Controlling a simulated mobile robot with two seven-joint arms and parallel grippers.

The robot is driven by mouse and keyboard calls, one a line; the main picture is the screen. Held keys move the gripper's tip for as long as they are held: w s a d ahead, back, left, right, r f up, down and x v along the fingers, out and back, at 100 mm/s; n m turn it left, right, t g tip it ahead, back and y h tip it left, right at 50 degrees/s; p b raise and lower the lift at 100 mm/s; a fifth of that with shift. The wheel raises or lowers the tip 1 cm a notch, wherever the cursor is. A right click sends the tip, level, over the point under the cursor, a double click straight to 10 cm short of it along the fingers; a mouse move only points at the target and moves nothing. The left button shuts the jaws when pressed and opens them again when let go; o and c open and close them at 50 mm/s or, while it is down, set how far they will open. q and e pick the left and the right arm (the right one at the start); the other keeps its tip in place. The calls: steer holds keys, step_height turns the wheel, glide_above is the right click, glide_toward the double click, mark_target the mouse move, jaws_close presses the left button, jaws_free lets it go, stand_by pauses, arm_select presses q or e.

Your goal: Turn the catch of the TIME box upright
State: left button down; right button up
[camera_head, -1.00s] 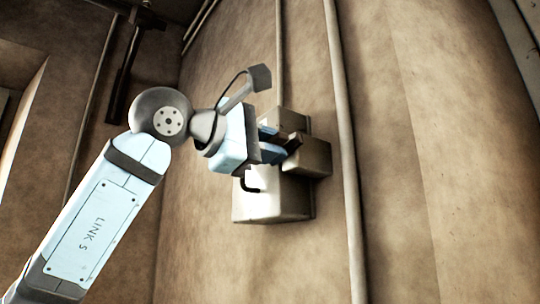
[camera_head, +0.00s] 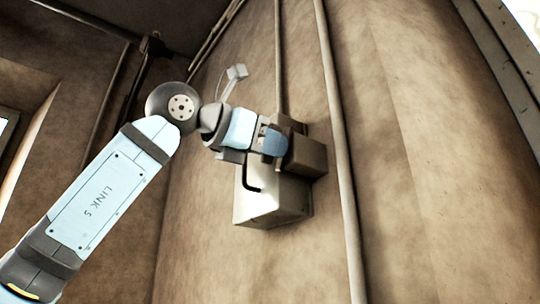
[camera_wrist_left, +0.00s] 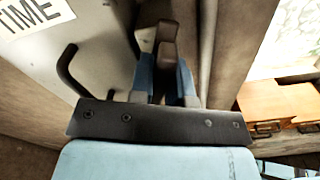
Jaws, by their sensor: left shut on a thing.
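The TIME box (camera_head: 270,205) is a pale metal box on the wall in the head view. Its white TIME label (camera_wrist_left: 35,15) and bent dark handle (camera_wrist_left: 68,72) show in the left wrist view. My left gripper (camera_head: 274,142) is at the upper part of the box. In the left wrist view its blue fingers (camera_wrist_left: 166,82) are closed on the dark brown catch (camera_wrist_left: 167,42), which sits between them. In the head view the gripper hides the catch, so its angle on the box cannot be told. My right gripper is not in view.
A smaller box part (camera_head: 307,156) juts out just right of the gripper. A vertical pipe (camera_head: 338,150) runs up the wall to the right. Wooden drawers (camera_wrist_left: 275,105) show at the right of the left wrist view. The wall right of the pipe is bare.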

arm_select(q)
steer(key=shift+n+b, duration=0.75)
steer(key=shift+n, duration=0.45)
steer(key=shift+r+n+b, duration=0.1)
steer(key=shift+n+b, duration=0.4)
steer(key=shift+n, duration=0.7)
steer(key=c, duration=1.1)
jaws_free()
steer(key=shift+a, duration=0.1)
